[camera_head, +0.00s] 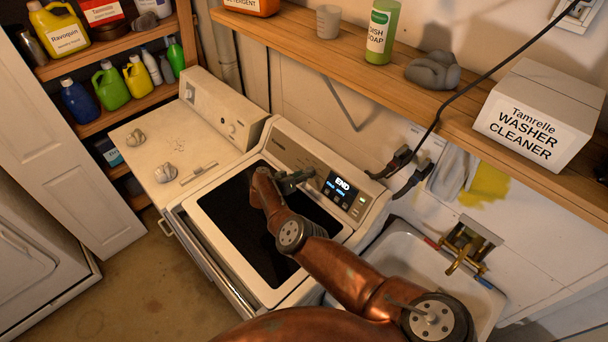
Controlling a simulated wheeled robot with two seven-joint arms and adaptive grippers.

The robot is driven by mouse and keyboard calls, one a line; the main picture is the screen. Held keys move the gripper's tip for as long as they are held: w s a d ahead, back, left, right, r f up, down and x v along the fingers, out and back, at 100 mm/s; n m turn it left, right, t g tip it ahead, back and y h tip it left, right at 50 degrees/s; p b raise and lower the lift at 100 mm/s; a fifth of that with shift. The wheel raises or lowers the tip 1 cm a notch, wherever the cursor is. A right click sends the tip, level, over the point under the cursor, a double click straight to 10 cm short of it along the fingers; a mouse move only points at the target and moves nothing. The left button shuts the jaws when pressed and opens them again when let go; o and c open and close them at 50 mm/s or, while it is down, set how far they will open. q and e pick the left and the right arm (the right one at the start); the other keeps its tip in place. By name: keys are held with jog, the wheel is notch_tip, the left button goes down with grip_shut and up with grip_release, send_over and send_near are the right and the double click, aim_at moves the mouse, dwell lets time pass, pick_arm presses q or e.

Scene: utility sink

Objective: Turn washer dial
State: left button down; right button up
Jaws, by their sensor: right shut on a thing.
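The washer (210,210) is the machine with the dark glass lid, in the middle of the head view. Its control panel (292,147) slopes up at the back and has a lit display (342,187) reading "END". My copper-coloured right arm reaches over the lid from below. My right gripper (305,175) is at the panel, just left of the display, shut on the washer dial. The dial is mostly hidden by the fingers, so its pointer position cannot be read. My left gripper is not in view.
A white machine (150,140) with crumpled grey pieces on top stands left of the washer. A wooden shelf (300,45) with dish soap and a washer cleaner box (540,115) runs above the panel. A sink (410,255) with a brass tap stands right. Black cables hang near the panel.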

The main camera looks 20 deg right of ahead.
jog(key=shift+f, duration=0.1)
jog(key=o, duration=1.2)
jog(key=shift+c, duration=0.2)
